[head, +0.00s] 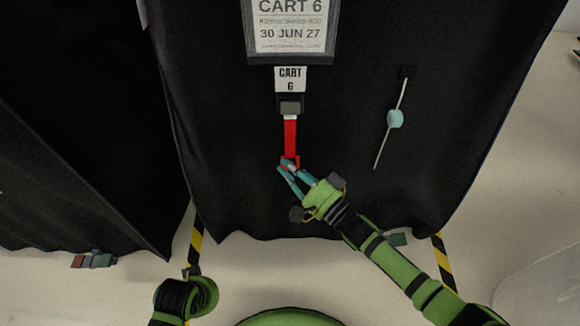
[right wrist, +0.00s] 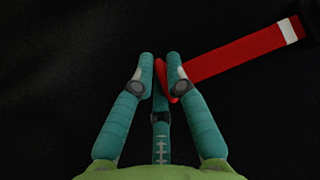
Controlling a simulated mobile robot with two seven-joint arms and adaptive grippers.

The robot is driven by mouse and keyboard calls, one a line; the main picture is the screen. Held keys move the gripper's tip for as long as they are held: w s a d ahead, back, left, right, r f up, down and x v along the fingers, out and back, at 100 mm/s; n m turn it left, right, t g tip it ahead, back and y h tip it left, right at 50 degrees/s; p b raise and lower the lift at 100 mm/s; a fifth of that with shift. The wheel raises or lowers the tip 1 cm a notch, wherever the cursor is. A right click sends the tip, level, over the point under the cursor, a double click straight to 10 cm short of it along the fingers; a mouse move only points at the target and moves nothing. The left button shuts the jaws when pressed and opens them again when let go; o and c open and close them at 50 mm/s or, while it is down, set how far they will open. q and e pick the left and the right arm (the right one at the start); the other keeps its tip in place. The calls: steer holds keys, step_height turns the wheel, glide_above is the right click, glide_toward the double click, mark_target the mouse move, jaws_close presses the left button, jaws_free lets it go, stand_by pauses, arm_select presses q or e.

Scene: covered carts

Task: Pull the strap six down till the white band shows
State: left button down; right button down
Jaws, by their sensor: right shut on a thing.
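The red strap (head: 290,138) hangs from a dark buckle (head: 291,107) under the "CART 6" tag (head: 290,79) on a black cart cover. A white band (head: 290,117) shows just below the buckle. It also shows at the upper right of the right wrist view (right wrist: 289,30), at the far end of the strap (right wrist: 235,56). My right gripper (head: 288,170) is shut on the strap's lower end, which its fingers (right wrist: 160,80) partly hide. Part of my left arm shows at the lower left, but its gripper is not in view.
A framed sign (head: 291,30) sits above the tag. A cord with a pale blue toggle (head: 395,118) hangs to the right. Another black-covered cart (head: 70,170) stands at left. Yellow-black floor tape (head: 196,240) shows below the cover.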

steer(key=shift+d+f, duration=0.1)
steer(key=shift+f, duration=0.25)
steer(key=c, duration=1.4)
jaws_free()
steer(key=shift+o, duration=0.2)
steer(key=shift+r, duration=0.15)
steer(key=v, duration=1.2)
